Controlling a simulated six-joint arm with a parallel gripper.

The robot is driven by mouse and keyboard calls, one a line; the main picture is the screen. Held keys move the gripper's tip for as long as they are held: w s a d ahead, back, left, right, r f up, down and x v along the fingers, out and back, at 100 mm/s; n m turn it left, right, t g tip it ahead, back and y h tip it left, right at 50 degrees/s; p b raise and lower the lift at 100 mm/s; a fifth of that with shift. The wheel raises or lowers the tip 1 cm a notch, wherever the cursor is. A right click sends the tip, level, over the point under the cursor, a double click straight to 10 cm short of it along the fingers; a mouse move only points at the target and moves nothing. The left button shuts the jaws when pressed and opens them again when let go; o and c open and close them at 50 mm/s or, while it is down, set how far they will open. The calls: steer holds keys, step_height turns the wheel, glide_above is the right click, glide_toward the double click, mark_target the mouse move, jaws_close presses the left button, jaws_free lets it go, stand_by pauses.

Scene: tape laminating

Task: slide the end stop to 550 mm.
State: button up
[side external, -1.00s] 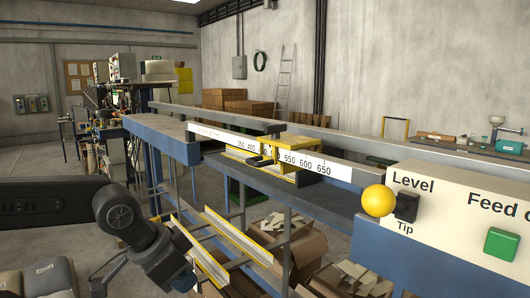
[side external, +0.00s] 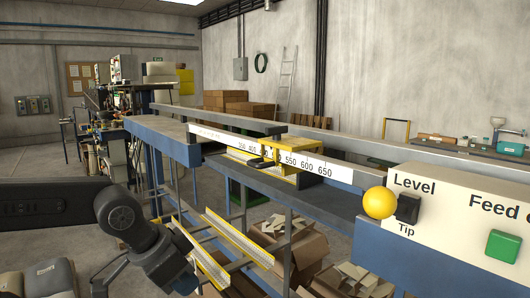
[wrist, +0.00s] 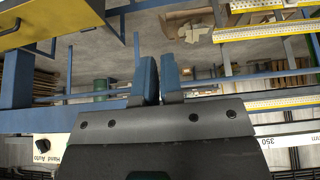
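The end stop (side external: 300,148) is a yellow block with a black handle (side external: 262,162), sitting on the rail beside the white scale (side external: 325,168). In the side view the 550 mark shows just right of its front part, with 600 and 650 farther right. The block hides part of the scale between 400 and 550. In the wrist view my gripper (wrist: 160,78) has two blue fingers almost together, with only a thin gap and nothing seen between them. In the side view my arm is low at the front left, apart from the stop, and its fingertips cannot be made out.
A control panel (side external: 470,225) with a yellow knob (side external: 379,201) and a green button (side external: 503,245) stands at the right. Yellow-edged trough rails (side external: 238,238) and a carton of offcuts (side external: 290,240) lie below the rail. Open space lies between my arm and the stop.

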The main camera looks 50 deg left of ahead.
steer(key=shift+o, duration=0.7)
steer(key=shift+w+r+n, duration=0.1)
steer(key=shift+w+n, duration=0.05)
steer(key=shift+n, duration=0.15)
steer(key=o, duration=0.4)
steer(key=w+r+n+h, duration=0.1)
steer(key=w+n, duration=0.1)
steer(key=w+a+r+n+h, duration=0.1)
steer(key=w+r+n+h, duration=0.1)
steer(key=shift+a+n, duration=0.1)
steer(key=shift+n, duration=0.2)
steer(key=shift+o, duration=0.2)
steer(key=n+t+h, duration=0.3)
steer(key=n+t, duration=0.6)
glide_toward(251, 166)
steer(key=x, duration=1)
steer(key=shift+w+r, duration=0.1)
steer(key=shift+w, duration=0.2)
jaws_close()
